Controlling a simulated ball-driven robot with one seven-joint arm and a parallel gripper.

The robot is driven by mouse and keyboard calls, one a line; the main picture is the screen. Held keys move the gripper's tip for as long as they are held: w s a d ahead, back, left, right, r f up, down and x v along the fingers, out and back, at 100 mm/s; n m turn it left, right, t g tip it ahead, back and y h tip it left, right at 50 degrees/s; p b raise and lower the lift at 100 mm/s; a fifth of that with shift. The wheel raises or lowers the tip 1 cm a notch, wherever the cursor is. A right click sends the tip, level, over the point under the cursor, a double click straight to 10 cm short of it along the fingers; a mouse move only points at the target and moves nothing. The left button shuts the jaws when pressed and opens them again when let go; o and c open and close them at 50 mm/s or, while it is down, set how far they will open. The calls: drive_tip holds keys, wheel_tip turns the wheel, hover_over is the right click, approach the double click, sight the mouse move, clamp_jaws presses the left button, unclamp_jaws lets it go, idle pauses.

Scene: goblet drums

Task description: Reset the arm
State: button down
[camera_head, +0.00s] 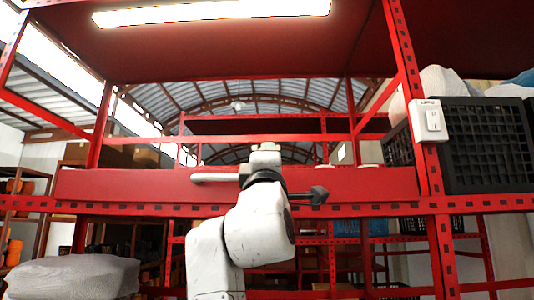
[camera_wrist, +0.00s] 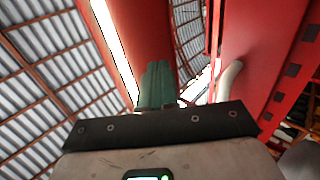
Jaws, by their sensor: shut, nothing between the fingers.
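My arm rises in the middle of the head view, in front of a red metal shelf (camera_head: 130,187). My gripper (camera_wrist: 157,70) shows in the wrist view as two green fingers held together beyond a dark bar, with nothing between them. In the head view the fingers cannot be made out clearly against the wrist. The wrist view looks up along the red shelf toward the roof.
A pale rod-like thing (camera_head: 213,178) shows at the shelf, left of my wrist. A black crate (camera_head: 487,145) and a white switch box (camera_head: 428,120) are at the right. A pale wrapped bundle (camera_head: 72,277) lies lower left. A lit tube lamp (camera_head: 212,12) hangs above.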

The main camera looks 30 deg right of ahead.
drive_tip(key=shift+s+a, duration=0.5)
drive_tip(key=shift+s, duration=0.15)
drive_tip(key=shift+s+a, duration=0.45)
drive_tip(key=shift+s, duration=0.2)
